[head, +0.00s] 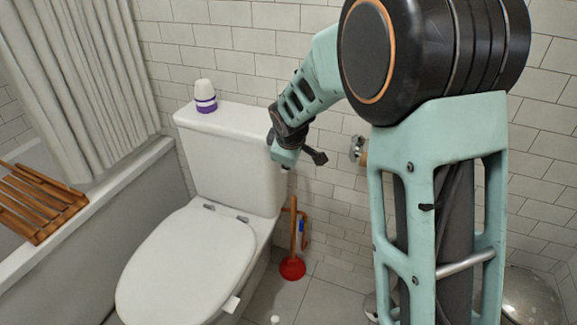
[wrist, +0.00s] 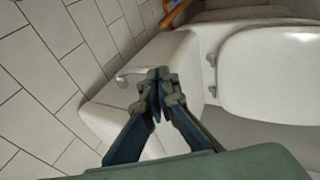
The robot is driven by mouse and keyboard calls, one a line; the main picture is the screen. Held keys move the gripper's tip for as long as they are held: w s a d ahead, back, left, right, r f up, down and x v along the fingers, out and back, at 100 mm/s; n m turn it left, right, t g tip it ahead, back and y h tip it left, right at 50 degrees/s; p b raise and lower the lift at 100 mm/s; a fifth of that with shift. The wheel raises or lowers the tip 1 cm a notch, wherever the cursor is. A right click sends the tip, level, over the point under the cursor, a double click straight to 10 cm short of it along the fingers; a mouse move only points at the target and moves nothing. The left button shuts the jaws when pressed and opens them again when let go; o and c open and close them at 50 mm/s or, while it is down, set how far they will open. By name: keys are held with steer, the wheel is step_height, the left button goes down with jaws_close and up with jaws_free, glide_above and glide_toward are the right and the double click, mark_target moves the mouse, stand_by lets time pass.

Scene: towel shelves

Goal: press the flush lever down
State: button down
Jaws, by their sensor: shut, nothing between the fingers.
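The white toilet's tank (head: 235,160) stands against the tiled wall; it also shows in the wrist view (wrist: 188,58). In the wrist view, a silver flush lever (wrist: 129,73) shows at the tank's wall-side end, just left of my fingertips. Its inner end is partly hidden by the fingers. I cannot make out the lever in the head view. My gripper (wrist: 158,84) is shut and empty, its fingertips together close beside the lever. Contact cannot be told. In the head view my gripper (head: 316,156) is at the tank's right side, below lid height.
A white and purple container (head: 205,96) stands on the tank lid. The toilet seat lid (head: 188,262) is down. A red plunger (head: 292,268) stands right of the toilet. A metal valve (head: 357,148) juts from the wall farther right. A bathtub (head: 95,205) lies at the left.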

steer(key=p+v, duration=0.1)
steer(key=v, duration=0.4)
steer(key=shift+s+a, duration=0.1)
steer(key=shift+s, duration=0.05)
